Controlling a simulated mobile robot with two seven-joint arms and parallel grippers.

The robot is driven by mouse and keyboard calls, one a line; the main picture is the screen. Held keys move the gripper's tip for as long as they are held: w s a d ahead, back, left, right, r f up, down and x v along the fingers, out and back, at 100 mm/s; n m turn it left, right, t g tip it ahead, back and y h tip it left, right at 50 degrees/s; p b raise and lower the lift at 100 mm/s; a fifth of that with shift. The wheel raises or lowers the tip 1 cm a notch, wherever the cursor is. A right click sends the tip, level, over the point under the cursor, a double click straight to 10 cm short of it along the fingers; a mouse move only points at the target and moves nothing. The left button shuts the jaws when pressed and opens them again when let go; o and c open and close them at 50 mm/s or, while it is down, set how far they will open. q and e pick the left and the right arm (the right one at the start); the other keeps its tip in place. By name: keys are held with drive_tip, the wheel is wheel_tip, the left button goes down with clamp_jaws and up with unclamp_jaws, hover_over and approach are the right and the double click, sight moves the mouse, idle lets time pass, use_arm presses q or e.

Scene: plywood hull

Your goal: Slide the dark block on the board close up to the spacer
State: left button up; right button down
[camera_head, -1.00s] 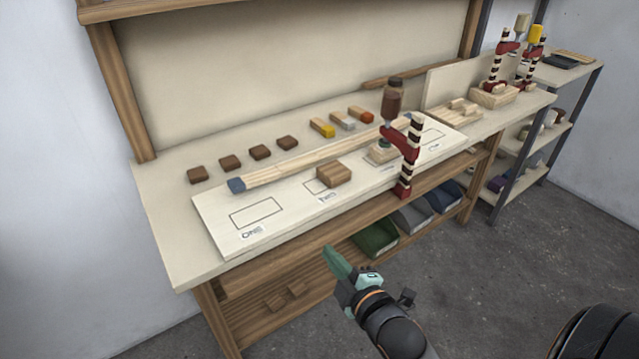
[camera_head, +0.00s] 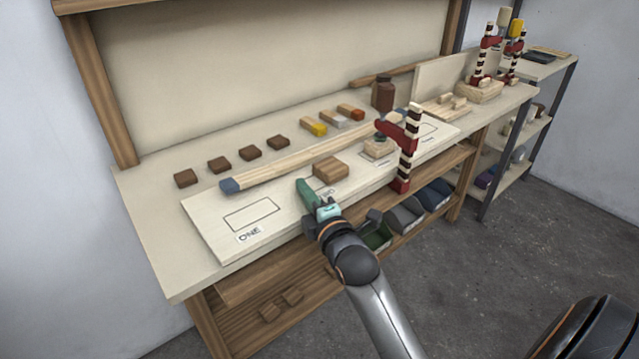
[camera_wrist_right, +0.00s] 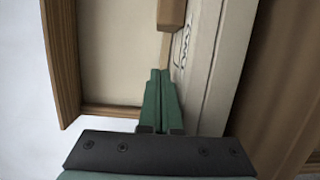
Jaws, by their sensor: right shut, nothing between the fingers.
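The brown wooden block (camera_head: 330,169) lies on the pale board (camera_head: 212,222), near the long pale strip with blue ends (camera_head: 290,165). A pale wooden piece (camera_head: 378,150), perhaps the spacer, sits under the red clamp (camera_head: 400,130) to the right of the block, with a gap between. My right gripper (camera_head: 303,184) has green fingers, shut and empty, low over the board just left of the brown block. In the right wrist view the fingertips (camera_wrist_right: 160,72) point toward a brown block (camera_wrist_right: 172,14), apart from it. My left gripper is out of view.
Dark brown squares (camera_head: 219,164) and small coloured-end blocks (camera_head: 314,127) lie behind the strip. A brown jar (camera_head: 383,92) stands at the back. The clamp's striped post (camera_head: 408,150) rises at the board's front edge. The board's left part is clear.

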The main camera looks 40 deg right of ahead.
sight(354, 172)
drive_tip(key=d, duration=0.4)
drive_tip(key=shift+w, duration=0.25)
drive_tip(key=shift+d, duration=0.3)
drive_tip(key=d, duration=0.3)
drive_tip(key=d+p, duration=0.1)
drive_tip(key=d, duration=0.2)
drive_tip(key=d+p, duration=0.1)
drive_tip(key=d, duration=0.2)
drive_tip(key=shift+w, duration=0.4)
drive_tip(key=shift+d, duration=0.35)
